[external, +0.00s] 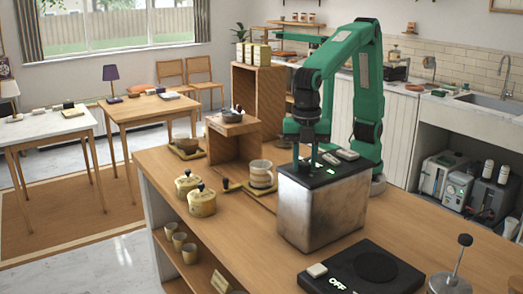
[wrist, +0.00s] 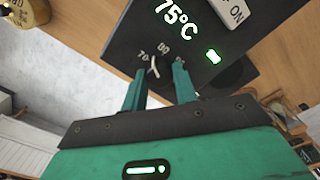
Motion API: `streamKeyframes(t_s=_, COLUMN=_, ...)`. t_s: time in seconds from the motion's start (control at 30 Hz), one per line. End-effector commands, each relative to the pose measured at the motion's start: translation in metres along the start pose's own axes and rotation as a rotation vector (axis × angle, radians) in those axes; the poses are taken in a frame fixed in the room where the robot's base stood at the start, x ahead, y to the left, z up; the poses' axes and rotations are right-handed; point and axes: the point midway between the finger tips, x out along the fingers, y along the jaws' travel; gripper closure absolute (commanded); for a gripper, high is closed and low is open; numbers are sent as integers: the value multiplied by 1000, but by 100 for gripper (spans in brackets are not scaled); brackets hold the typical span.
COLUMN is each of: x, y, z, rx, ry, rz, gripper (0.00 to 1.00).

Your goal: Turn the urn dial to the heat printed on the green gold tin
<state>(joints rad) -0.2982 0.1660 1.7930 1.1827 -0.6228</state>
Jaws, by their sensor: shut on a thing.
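The urn (external: 322,210) is a brushed metal box with a black top on the counter. In the wrist view its black top (wrist: 125,42) has a lit display (wrist: 177,14) reading 75°C, a small green light and an ON label. White dial marks, one reading 70, show by my fingertips. My gripper (external: 314,165) is down at the urn top, and its two green fingers (wrist: 158,78) are closed on the dial, which is mostly hidden between them. Two gold tins with black knobs (external: 187,184) (external: 202,201) stand left of the urn. I cannot read their print or tell which is green gold.
A black scale-like plate reading OFF (external: 362,270) lies in front of the urn. A pale cup-like vessel (external: 261,174) stands left of it, near a wooden stand (external: 233,150). Several cups sit on the shelf below.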

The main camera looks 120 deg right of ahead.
Motion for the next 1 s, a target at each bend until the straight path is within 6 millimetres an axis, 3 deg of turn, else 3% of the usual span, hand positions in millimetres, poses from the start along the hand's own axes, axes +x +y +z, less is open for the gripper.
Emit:
streamKeyframes(t_s=0.5, x=-1, y=0, z=0, rx=450, ry=1, rz=0, gripper=94)
streamKeyframes(t_s=1.0, x=-1, y=0, z=0, rx=596, ry=1, rz=0, gripper=94)
